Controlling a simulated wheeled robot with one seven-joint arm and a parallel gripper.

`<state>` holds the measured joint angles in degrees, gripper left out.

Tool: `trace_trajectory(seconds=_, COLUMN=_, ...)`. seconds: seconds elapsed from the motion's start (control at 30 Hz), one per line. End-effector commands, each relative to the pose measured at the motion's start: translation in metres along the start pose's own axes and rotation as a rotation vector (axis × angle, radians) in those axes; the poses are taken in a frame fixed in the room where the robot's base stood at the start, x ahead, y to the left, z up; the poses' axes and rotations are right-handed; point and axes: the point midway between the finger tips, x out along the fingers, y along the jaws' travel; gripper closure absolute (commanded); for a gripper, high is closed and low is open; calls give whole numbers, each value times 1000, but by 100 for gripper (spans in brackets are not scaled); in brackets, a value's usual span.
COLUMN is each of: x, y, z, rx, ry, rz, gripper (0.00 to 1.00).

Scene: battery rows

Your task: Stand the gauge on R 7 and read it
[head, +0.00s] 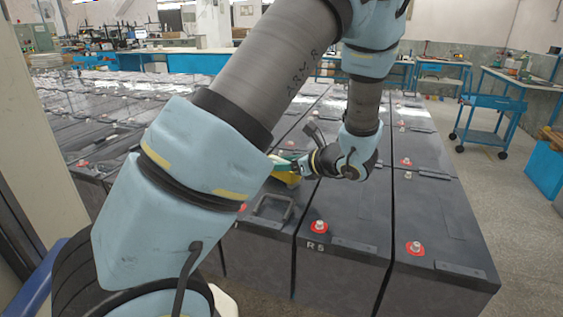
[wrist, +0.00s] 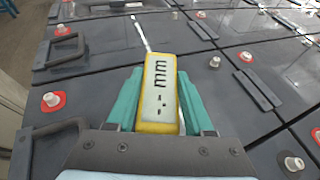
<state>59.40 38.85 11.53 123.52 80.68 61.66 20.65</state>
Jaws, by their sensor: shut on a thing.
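My gripper (wrist: 158,88) has teal fingers shut on the gauge (wrist: 158,105), a yellow-edged body with a pale face marked "mm" and a few small dark marks. No clear number shows on that face. A thin metal probe runs from its far end over the battery tops. In the head view my gripper (head: 298,168) is partly behind my arm, and only a bit of the yellow gauge (head: 289,180) shows. It is held above the batteries; I cannot tell whether the probe touches one. No R 7 label is readable.
Dark batteries with red-ringed terminals (head: 415,248) and raised handles (head: 272,207) stand in close rows. Clear floor (head: 500,190) lies to the right, with a blue trolley (head: 487,118) and workbenches beyond. A pale pillar (head: 35,130) stands at the left.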

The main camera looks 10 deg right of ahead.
Motion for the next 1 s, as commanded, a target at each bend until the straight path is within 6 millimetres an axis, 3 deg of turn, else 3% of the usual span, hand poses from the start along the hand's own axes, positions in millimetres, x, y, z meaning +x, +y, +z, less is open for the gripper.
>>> trace_trajectory(seconds=0.27, x=2, y=0, z=-4, rx=0, ry=-1, rz=0, gripper=100)
trace_trajectory(seconds=0.3, x=1, y=0, z=-2, rx=0, ry=0, rz=0, gripper=43)
trace_trajectory(seconds=0.53, x=1, y=0, z=-2, rx=0, ry=0, rz=0, gripper=18)
trace_trajectory(seconds=0.87, x=-2, y=0, z=2, rx=-1, ry=0, rz=-1, gripper=18)
trace_trajectory(seconds=1.0, x=-20, y=-2, z=-2, rx=-1, ry=1, rz=-5, gripper=18)
